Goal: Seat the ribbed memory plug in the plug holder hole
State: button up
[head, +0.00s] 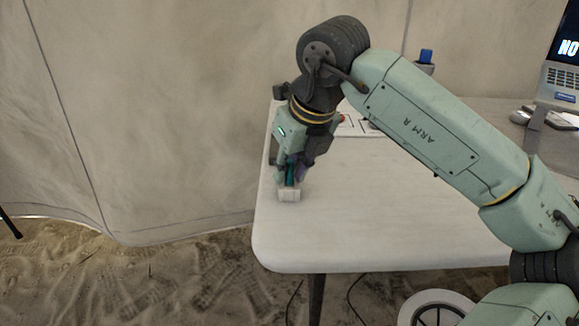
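A small white block (288,196), which looks like the plug holder, sits on the white table near its left edge in the head view. Its hole cannot be made out. My gripper (292,182) points down just above and behind this block. A narrow teal piece (289,175) stands upright between the fingers, its lower end at the top of the block. It may be the memory plug, but ribs are too small to see. A purple piece (301,172) shows just right of it. Whether the fingers are closed on either piece is unclear.
The white table (390,235) is bare in front and to the right of the block. Papers (354,125) lie behind my gripper. A blue-topped item (426,57) stands at the back. A fabric wall is behind.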

jog(key=shift+o, duration=0.7)
jog(key=shift+r+p, duration=0.4)
jog(key=v, duration=1.1)
jog(key=shift+r+p, duration=0.3)
jog(key=shift+p, duration=0.1)
jog(key=shift+s+d, duration=0.15)
jog(key=shift+s, duration=0.05)
